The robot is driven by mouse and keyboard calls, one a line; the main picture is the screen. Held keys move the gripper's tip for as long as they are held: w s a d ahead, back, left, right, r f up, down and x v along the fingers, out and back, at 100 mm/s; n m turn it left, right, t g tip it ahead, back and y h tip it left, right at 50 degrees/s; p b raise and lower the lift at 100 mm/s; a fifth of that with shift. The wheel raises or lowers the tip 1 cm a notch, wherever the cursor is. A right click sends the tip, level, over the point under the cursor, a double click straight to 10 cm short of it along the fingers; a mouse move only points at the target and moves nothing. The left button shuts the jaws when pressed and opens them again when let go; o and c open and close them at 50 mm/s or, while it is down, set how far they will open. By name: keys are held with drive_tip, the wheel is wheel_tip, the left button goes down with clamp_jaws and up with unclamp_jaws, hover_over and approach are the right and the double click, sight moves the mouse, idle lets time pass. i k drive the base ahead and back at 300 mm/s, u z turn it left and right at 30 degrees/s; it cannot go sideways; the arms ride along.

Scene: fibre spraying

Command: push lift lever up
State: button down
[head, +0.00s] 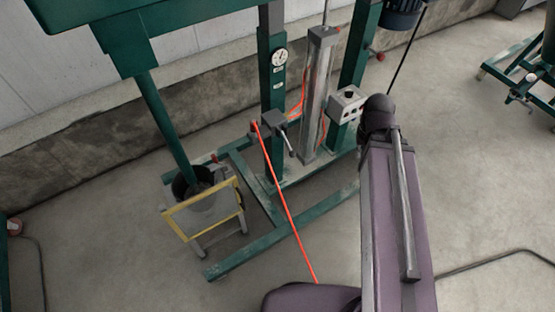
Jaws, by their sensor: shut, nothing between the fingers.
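A small grey valve block (273,119) is mounted on the green post of the machine. A short light-grey lever (288,143) sticks out from it and slants down to the right; it looks like the lift lever. My purple arm (392,225) rises from the bottom on the right, with its dark joint (380,113) to the right of the lever and apart from it in the picture. I cannot make out my gripper or its fingers.
A red hose (286,212) runs from the valve block down to the floor. A grey control box (347,104) sits near my arm's joint. Green base rails (270,247) lie on the floor.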

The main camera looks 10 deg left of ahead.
sight(293, 154)
drive_tip(key=u, duration=0.25)
drive_tip(key=k, duration=1.3)
drive_tip(key=z, duration=0.5)
drive_tip(key=i, duration=1)
drive_tip(key=z, duration=0.05)
